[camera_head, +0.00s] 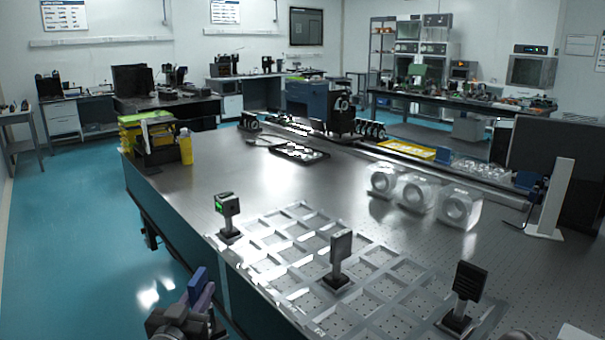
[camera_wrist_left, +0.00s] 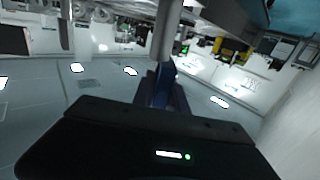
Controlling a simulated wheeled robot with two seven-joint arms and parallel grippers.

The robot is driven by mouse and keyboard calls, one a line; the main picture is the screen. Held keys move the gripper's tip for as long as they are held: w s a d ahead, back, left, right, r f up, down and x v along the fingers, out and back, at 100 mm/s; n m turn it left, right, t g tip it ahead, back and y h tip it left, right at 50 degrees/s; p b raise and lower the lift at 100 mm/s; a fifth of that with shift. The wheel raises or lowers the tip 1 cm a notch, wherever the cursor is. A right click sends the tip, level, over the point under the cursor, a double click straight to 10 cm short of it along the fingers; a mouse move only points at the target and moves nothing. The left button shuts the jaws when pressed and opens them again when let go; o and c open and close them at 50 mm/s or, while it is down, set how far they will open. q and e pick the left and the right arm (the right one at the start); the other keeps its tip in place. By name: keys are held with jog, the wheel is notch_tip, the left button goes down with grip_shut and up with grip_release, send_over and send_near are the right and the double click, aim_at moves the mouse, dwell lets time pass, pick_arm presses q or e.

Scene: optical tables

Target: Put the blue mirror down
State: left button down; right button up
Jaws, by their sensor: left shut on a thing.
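The blue mirror (camera_head: 197,284) is a small dark blue piece at the bottom left of the head view. My left gripper (camera_head: 203,301) is shut on it, off the near left edge of the optical table, over the blue floor. In the left wrist view the blue mirror (camera_wrist_left: 163,84) shows at the middle, between the dark fingers of my left gripper (camera_wrist_left: 162,95). Most of it is hidden by the fingers. My right gripper is not in view.
The optical table (camera_head: 260,185) carries a pale grid frame (camera_head: 290,257). Three dark mounts stand on it: one with a green face (camera_head: 228,212), one in the middle (camera_head: 340,258) and one at right (camera_head: 466,292). Several grid cells are empty. A yellow container (camera_head: 186,148) stands at the far left.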

aim_at(219, 325)
pick_arm(q)
jog(key=y+p, duration=0.1)
jog(key=p, duration=0.1)
jog(key=w+f+n+y+p, duration=0.1)
jog(key=p, duration=0.1)
jog(key=shift+d+f+n+y, duration=0.2)
jog(key=shift+n+y, duration=0.1)
jog(key=d+f+p, duration=0.2)
jog(key=shift+s+f, duration=0.2)
jog(key=shift+f, duration=0.1)
jog(key=shift+d, duration=0.1)
jog(key=shift+f, duration=0.1)
dwell(0.7)
